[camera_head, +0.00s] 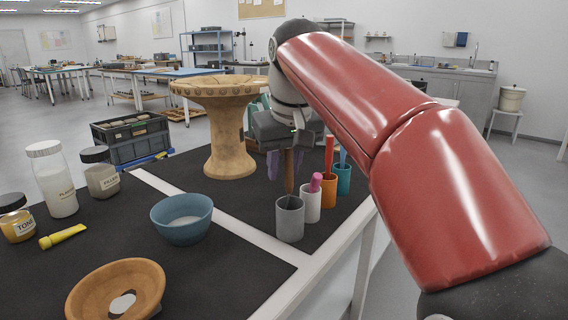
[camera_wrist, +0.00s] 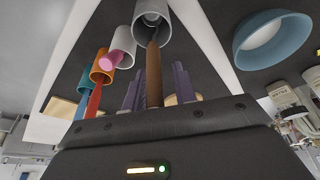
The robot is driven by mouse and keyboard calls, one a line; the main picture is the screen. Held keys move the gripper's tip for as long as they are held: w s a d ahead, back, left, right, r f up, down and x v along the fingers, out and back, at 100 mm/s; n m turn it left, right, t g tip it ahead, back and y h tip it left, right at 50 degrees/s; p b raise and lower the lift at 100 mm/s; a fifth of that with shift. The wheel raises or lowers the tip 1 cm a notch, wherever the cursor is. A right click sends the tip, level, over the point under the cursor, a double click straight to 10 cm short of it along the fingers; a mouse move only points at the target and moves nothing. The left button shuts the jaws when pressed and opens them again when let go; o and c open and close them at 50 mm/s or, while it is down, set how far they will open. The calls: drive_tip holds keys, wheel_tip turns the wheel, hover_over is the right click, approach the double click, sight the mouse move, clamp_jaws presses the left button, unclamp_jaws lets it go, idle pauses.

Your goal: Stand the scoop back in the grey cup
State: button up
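The grey cup (camera_head: 290,220) stands upright on the dark mat, at the front of a row of cups. It also shows at the top of the wrist view (camera_wrist: 143,32). My gripper (camera_head: 286,168) points down above and just behind it. The scoop (camera_head: 289,172) shows as an upright brown shaft between the two purplish fingers, and it also shows in the wrist view (camera_wrist: 154,75). The gripper appears shut on it. The shaft's lower end is at the cup's rim; I cannot tell whether it is inside the mouth or just behind it.
A white cup (camera_head: 311,206) with a pink tool, an orange cup (camera_head: 328,192) and a teal cup (camera_head: 343,181) stand close behind the grey cup. A tan pedestal dish (camera_head: 228,140) stands left of my gripper. A blue bowl (camera_head: 182,230) is front left.

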drive_tip(key=shift+o, duration=1)
drive_tip(key=p+v, duration=0.2)
drive_tip(key=v, duration=0.5)
drive_tip(key=shift+r, duration=0.4)
drive_tip(key=shift+s, duration=0.15)
drive_tip(key=s+d+f+m, duration=0.1)
drive_tip(key=s+d+f, duration=0.3)
drive_tip(key=f, duration=0.5)
drive_tip(key=s+d+f+m+t, duration=0.1)
drive_tip(key=s+d+f+m, duration=0.1)
drive_tip(key=s+d+f, duration=0.3)
drive_tip(key=s+d+f+m+t+h, duration=0.1)
drive_tip(key=s+d+f, duration=0.4)
drive_tip(key=s+f, duration=0.5)
wheel_tip(320, 180, down, 3)
drive_tip(key=shift+r+m, duration=0.15)
drive_tip(key=shift+m, duration=0.25)
